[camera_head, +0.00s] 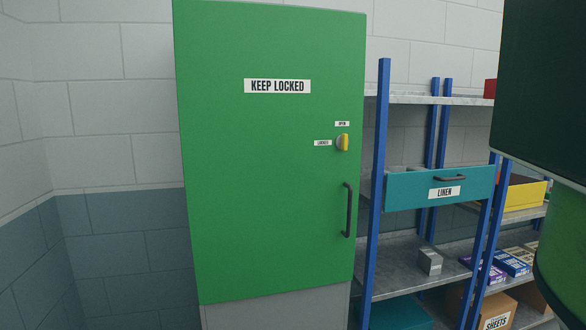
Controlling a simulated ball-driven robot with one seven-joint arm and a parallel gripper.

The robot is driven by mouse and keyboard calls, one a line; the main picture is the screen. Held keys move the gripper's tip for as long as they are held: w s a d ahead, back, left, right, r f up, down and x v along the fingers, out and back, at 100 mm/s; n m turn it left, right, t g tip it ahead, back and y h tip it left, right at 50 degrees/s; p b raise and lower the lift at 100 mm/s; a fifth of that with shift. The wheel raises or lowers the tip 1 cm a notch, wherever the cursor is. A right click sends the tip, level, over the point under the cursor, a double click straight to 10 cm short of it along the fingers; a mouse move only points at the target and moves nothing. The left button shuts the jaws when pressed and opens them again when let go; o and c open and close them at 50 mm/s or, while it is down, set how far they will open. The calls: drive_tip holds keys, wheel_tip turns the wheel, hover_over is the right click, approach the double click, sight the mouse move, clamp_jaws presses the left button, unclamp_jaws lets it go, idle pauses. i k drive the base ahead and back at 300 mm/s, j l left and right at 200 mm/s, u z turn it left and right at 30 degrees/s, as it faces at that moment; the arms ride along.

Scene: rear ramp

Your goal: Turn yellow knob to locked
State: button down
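The yellow knob (343,142) sits on the right side of the tall green cabinet door (265,190). Its grip stands upright, in line with the small "OPEN" label (342,124) above it. The "LOCKED" label (322,143) is to the left of the knob. The door looks shut, and a sign (277,86) on it reads "KEEP LOCKED". My gripper is not in view, and nothing touches the knob.
A dark vertical door handle (348,210) is below the knob. To the right, blue-post shelving (374,190) carries a teal "LINEN" drawer (440,188), boxes and a grey block (430,262). Pale and grey-blue block walls are behind. A large dark shape blocks the upper right.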

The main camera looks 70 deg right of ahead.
sight(342, 142)
drive_tip(key=z, duration=1.4)
